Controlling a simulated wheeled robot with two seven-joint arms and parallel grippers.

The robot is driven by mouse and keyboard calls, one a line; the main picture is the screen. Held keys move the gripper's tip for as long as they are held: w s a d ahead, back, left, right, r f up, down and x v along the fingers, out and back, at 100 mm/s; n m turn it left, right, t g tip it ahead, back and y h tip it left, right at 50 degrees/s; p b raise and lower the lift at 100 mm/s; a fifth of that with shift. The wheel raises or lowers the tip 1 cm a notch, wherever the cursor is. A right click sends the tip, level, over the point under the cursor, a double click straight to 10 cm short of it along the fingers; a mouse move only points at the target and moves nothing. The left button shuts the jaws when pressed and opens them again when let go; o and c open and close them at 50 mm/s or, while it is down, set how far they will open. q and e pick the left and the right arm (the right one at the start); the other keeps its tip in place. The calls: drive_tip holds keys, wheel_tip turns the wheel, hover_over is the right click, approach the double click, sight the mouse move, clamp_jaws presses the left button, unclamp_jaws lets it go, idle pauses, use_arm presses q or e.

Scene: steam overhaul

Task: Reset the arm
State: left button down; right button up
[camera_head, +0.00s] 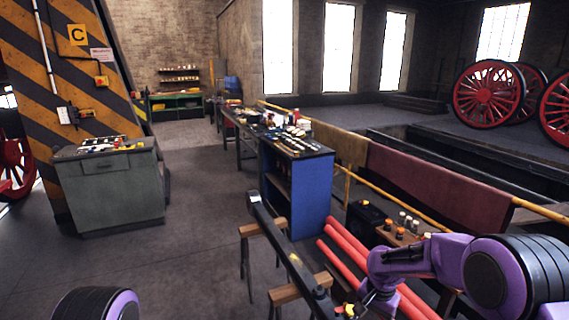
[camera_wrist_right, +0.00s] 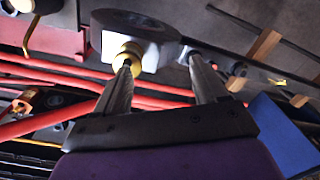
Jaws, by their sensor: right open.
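My right arm (camera_head: 440,258), purple and black, reaches in from the right in the head view, bent over the red rods. My right gripper (camera_wrist_right: 160,64) is open in the wrist view, its two grey fingers apart. A small brass fitting (camera_wrist_right: 128,54) sits at the tip of the left finger in that picture; I cannot tell if they touch. Behind it is a pale metal block with a dark round end (camera_wrist_right: 125,25). A long dark bar (camera_head: 285,248) lies across wooden trestles (camera_head: 262,228) left of my arm. My left gripper is out of view.
Red rods (camera_head: 343,267) run beneath my right arm. A blue cabinet (camera_head: 295,185) stands beyond the bar, and small bottles (camera_head: 402,220) stand on a wooden surface near my arm. A green workbench (camera_head: 110,190) stands left; the floor between is clear.

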drive_tip(key=s+d+f+t, duration=0.2)
drive_tip(key=s+f, duration=1.6)
drive_tip(key=s, duration=0.1)
drive_tip(key=s+d+r+n+h, duration=0.1)
drive_tip(key=s+d+h, duration=0.15)
drive_tip(key=s, duration=0.65)
drive_tip(key=s+d+r+h, duration=0.1)
drive_tip(key=s+d, duration=0.2)
drive_tip(key=s, duration=0.7)
wheel_tip(320, 180, down, 14)
drive_tip(key=w+b, duration=0.1)
drive_tip(key=b, duration=1.3)
drive_tip(key=shift+r+t, duration=0.15)
drive_tip(key=shift+t, duration=0.25)
drive_tip(key=shift+a, duration=0.1)
drive_tip(key=shift+c, duration=0.4)
